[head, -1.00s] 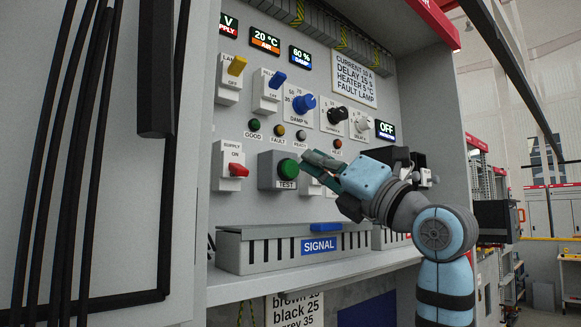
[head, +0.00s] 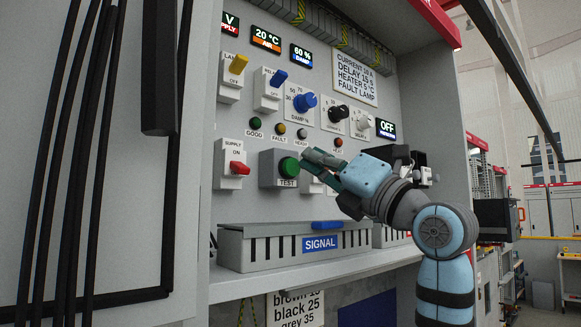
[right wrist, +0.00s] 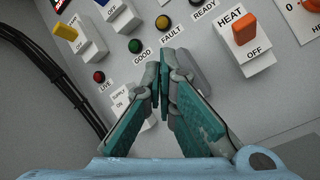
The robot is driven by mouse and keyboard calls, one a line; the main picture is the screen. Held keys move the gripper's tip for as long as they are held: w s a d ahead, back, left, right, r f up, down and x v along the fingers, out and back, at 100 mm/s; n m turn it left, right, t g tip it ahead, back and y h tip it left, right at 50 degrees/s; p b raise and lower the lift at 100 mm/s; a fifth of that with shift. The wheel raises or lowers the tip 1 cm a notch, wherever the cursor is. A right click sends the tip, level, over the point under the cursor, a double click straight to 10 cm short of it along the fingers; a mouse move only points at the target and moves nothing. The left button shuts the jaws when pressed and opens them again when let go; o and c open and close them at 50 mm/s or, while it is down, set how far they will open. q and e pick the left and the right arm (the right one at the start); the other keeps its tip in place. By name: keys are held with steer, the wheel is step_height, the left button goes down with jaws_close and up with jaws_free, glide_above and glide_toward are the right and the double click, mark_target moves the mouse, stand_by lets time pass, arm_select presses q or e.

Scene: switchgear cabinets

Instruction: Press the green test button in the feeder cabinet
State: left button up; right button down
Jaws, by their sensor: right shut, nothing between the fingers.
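The green test button (head: 289,166) sits on a grey box labelled TEST on the feeder cabinet panel. My right gripper (head: 306,158) is shut and empty, with its fingertips just right of the button in the head view. I cannot tell whether they touch it. In the right wrist view, the shut fingers (right wrist: 163,62) point at the panel. A grey box (right wrist: 197,72) shows partly behind them, and the green button face is hidden there. My left gripper is not in view.
A red supply switch (head: 238,168) is left of the button. Indicator lamps (head: 279,129) and knobs (head: 304,103) are above. A grey slotted duct labelled SIGNAL (head: 270,248) runs below. Black cables (head: 60,200) hang at the left.

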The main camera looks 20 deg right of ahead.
steer(key=shift+w+a+p, duration=0.1)
steer(key=shift+w+p, duration=0.4)
steer(key=shift+w+a+p, duration=0.15)
steer(key=shift+w+p, duration=0.3)
steer(key=shift+p, duration=0.05)
stand_by(0.5)
steer(key=shift+s, duration=0.1)
steer(key=shift+s+d+f+b, duration=0.1)
steer(key=shift+s+d+b, duration=0.2)
steer(key=shift+s, duration=0.5)
